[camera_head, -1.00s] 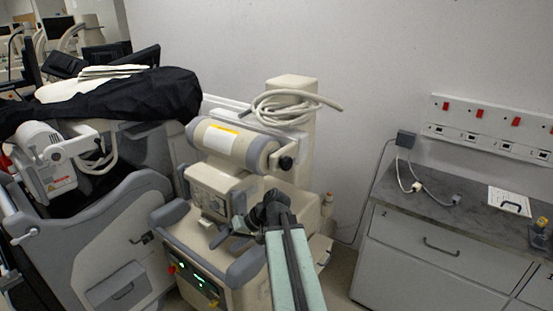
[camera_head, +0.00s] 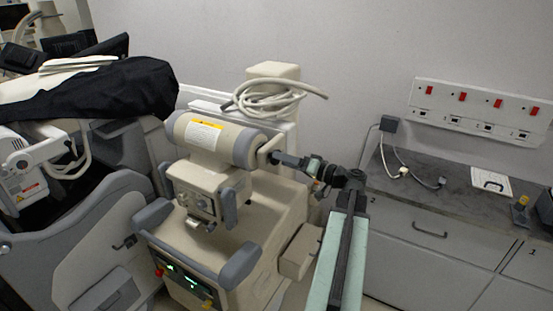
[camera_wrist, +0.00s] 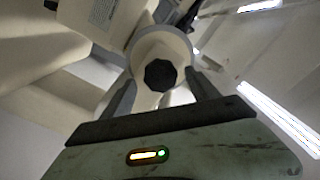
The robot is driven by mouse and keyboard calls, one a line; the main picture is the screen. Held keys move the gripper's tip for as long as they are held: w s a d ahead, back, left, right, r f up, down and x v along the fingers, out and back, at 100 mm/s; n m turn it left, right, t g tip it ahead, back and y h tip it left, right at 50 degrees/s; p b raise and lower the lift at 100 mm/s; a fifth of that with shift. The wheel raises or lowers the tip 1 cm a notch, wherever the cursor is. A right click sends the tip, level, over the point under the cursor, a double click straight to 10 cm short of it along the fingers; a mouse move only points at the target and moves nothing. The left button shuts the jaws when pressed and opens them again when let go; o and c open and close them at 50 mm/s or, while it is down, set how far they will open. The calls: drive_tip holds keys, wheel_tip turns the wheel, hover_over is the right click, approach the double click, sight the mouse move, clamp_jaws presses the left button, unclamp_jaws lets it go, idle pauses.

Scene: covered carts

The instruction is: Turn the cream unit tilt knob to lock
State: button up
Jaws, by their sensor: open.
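The cream unit (camera_head: 215,140) has a horizontal cylinder with a yellow-and-white label. Its dark, many-sided tilt knob (camera_wrist: 160,75) sits on the cylinder's pale round end cap in the wrist view. My gripper (camera_head: 276,158) is at the right end of that cylinder in the head view, where it largely hides the knob. In the wrist view my gripper (camera_wrist: 162,92) is open, with one dark finger on each side of the knob. Gaps show between the fingers and the knob. The knob's lock marking cannot be made out.
A coiled cable (camera_head: 268,98) lies on the unit's column behind the cylinder. A grey worktop (camera_head: 440,190) with drawers stands at the right. A black-draped cart (camera_head: 115,90) is at the left. A grey wall is behind.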

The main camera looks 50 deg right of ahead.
drive_tip(key=shift+x, duration=1.4)
drive_tip(key=c, duration=1.4)
drive_tip(key=shift+o, duration=0.2)
drive_tip(key=shift+m, duration=0.3)
drive_tip(key=m, duration=1.3)
drive_tip(key=shift+m, duration=2)
drive_tip(key=shift+a, duration=0.1)
